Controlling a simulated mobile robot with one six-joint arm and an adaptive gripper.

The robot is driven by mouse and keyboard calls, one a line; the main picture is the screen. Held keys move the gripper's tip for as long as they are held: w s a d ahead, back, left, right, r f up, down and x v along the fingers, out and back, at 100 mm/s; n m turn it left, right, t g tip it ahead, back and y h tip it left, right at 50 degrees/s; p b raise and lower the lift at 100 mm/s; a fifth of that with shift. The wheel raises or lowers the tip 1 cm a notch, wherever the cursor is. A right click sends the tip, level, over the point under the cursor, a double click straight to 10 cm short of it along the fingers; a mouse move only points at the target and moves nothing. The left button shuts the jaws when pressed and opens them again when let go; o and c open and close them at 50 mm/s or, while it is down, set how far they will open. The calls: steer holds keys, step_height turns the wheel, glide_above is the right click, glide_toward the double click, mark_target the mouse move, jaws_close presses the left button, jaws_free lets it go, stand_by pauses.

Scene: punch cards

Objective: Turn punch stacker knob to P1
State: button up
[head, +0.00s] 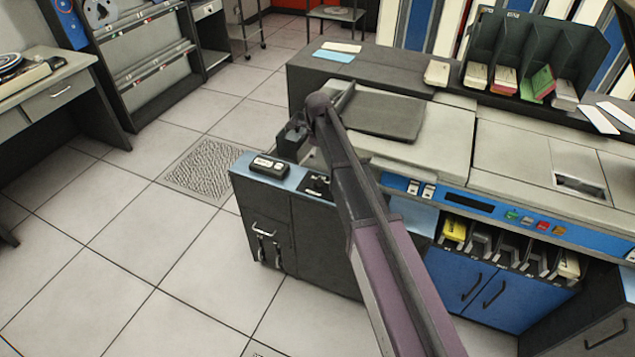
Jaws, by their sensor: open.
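The card machine (440,135) fills the right half of the head view, with a blue control strip (480,212) along its front. Below the strip is a row of stacker pockets (505,250), some with yellow or cream cards. I cannot make out the stacker knob or its P1 mark; my arm covers part of the machine's left end. My gripper (292,141) is small and dark, above the low grey cabinet (320,235) at that end. It looks empty and open, apart from the blue cabinet top (295,178); its fingertips are hard to see.
A dark box with pale labels (269,167) and a black item (318,186) sit on the blue cabinet top. A black card rack (540,60) and loose card decks stand on the machine's back ledge. Tiled floor (150,240) is clear to the left.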

mark_target(318, 180)
steer(key=shift+f+b, duration=5.15)
steer(key=shift+f, duration=0.3)
steer(key=c, duration=1.2)
